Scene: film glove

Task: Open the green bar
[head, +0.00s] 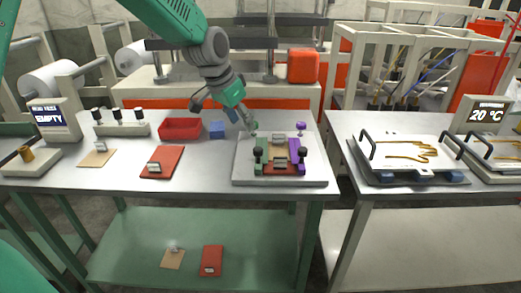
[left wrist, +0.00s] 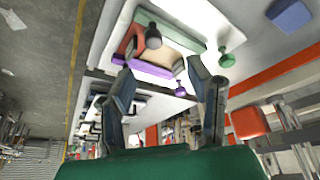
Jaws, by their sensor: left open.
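My left gripper (head: 245,120) is open and empty, just above and beside the green knob at the back left of the plate. Its spread fingers (left wrist: 160,66) show in the wrist view. My right gripper is not in view.
A purple bar (head: 297,153) with a purple knob (head: 301,126) parallels the green one; a red piece (head: 276,164) lies between. A blue block (head: 217,130) and red tray (head: 181,128) stand left of the plate. A second table (head: 410,195) stands right across a gap.

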